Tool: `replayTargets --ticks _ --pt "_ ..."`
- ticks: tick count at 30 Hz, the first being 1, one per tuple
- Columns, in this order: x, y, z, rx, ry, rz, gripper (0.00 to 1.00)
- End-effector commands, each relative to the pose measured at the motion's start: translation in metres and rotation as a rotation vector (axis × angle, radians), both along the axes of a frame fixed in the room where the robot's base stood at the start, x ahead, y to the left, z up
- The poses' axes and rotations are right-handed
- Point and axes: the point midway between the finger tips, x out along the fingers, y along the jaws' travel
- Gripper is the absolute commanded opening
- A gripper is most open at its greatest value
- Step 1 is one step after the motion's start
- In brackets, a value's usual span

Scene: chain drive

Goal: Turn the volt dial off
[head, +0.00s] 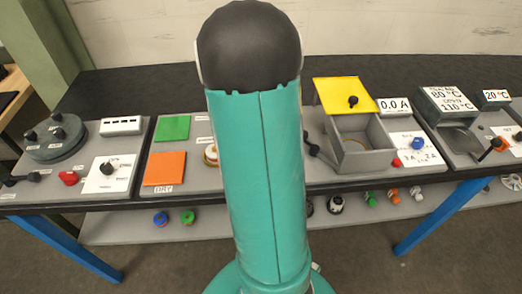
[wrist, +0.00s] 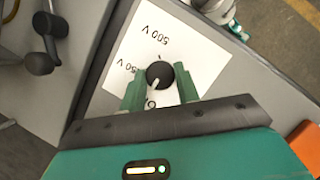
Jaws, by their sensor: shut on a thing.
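The volt dial is a round black knob (wrist: 160,74) on a white plate (wrist: 203,57) in the wrist view. The plate shows a "500 V" label, a partly covered "50 V" label and a round mark like a "0" near my gripper. A pale pointer line on the knob slants down and left, roughly toward that round mark. My gripper (wrist: 161,85) has its green fingers on either side of the knob, shut on it. In the head view my arm hides the dial and the gripper.
In the wrist view a black lever (wrist: 48,35) stands left of the plate, a metal fitting (wrist: 212,8) above it and an orange block (wrist: 306,143) at lower right. In the head view an open box with yellow lid (head: 344,95) stands right of my arm, green (head: 172,128) and orange (head: 164,168) squares left.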

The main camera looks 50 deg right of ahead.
Motion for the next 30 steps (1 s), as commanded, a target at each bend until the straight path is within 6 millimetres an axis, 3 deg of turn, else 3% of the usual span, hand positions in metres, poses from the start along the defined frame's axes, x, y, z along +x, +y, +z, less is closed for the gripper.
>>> replayTargets --ticks 19,20,22,30 --pt "0.0006 0.0000 0.0000 -0.002 -0.002 0.059 0.09" --pt "0.0006 0.0000 0.0000 -0.002 -0.002 0.059 0.37" --pt "0.0005 0.0001 -0.0001 -0.001 -0.002 0.059 0.51" --pt "0.0003 0.0003 0.0000 0.000 -0.001 0.057 0.53"
